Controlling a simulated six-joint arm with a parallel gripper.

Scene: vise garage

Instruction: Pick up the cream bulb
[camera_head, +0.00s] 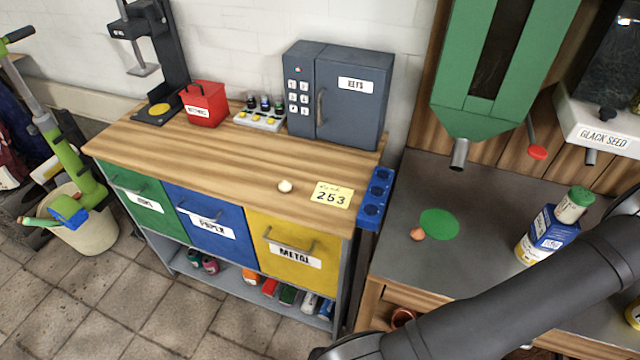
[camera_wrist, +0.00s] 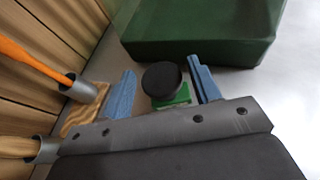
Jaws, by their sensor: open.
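The cream bulb (camera_head: 285,186) is a small, round, pale thing. It lies on the wooden bench top (camera_head: 225,160), near its front edge above the yellow drawer and left of the yellow note marked 253. My gripper (camera_wrist: 163,87) shows in the wrist view with its two blue fingers apart. A dark round knob on a green base (camera_wrist: 163,83) appears between or beyond the fingers; I cannot tell its distance. The cream bulb does not show in the wrist view. In the head view my arm crosses the lower right, and the gripper is out of sight.
The yellow note (camera_head: 333,195) lies just right of the bulb. Behind stand a grey key cabinet (camera_head: 350,95), a tray of small bottles (camera_head: 260,119) and a red box (camera_head: 205,104). On the grey counter are a pinkish ball (camera_head: 417,234), a green disc (camera_head: 440,222) and a blue bottle (camera_head: 545,238).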

